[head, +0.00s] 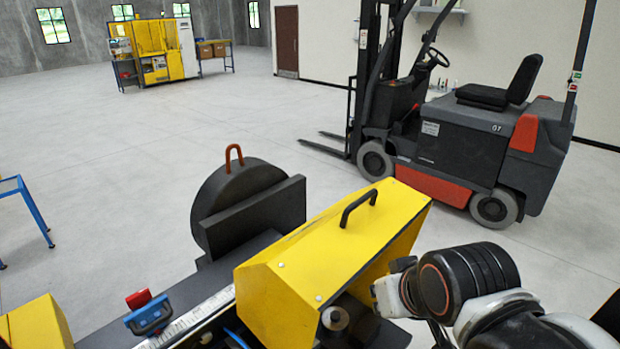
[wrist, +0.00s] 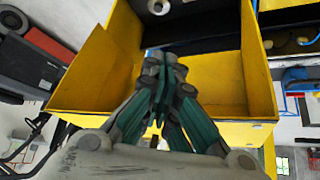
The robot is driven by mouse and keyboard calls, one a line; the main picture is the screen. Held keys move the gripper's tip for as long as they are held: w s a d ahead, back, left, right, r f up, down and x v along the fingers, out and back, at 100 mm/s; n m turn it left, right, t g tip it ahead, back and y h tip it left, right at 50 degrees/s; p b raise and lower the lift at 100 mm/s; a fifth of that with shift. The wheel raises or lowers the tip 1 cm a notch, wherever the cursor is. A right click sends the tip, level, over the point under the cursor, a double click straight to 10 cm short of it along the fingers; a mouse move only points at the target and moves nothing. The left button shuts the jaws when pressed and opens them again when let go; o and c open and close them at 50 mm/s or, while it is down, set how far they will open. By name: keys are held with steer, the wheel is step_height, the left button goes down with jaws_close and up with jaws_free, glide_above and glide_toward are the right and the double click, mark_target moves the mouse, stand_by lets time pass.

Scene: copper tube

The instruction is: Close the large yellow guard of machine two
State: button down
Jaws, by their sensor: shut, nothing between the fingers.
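The large yellow guard (head: 345,245) with a black handle (head: 358,205) on top sits on the machine at the bottom centre of the head view. It looks tilted, with its open side towards my arm. In the wrist view the inside of the yellow guard (wrist: 215,82) faces me, with a wall at each side. My gripper (wrist: 165,58) is shut and empty, its fingertips pointing into the guard's hollow. I cannot tell whether they touch it. In the head view my wrist is at the right of the guard, and the fingertips are hidden.
A grey disc with an orange loop (head: 236,185) stands behind the guard. A blue and red clamp-like part (head: 150,312) is at the left. A forklift (head: 450,130) stands at the back right. Another yellow machine (head: 152,50) is far off. Open floor lies between.

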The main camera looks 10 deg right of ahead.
steer(key=w+a+r+n+g+p, duration=0.1)
steer(key=w+a+r+n+g, duration=0.3)
steer(key=w+r, duration=0.6)
steer(key=w+a+r+n+g+p, duration=0.25)
steer(key=w+a+r, duration=0.35)
steer(key=w+r, duration=0.4)
steer(key=p, duration=0.1)
glide_above(308, 230)
steer(key=shift+n, duration=0.35)
step_height(308, 230, down, 12)
steer(key=shift+s+r, duration=0.1)
steer(key=shift+s+d+f, duration=0.1)
steer(key=shift+s+f, duration=0.2)
steer(key=shift+f, duration=0.1)
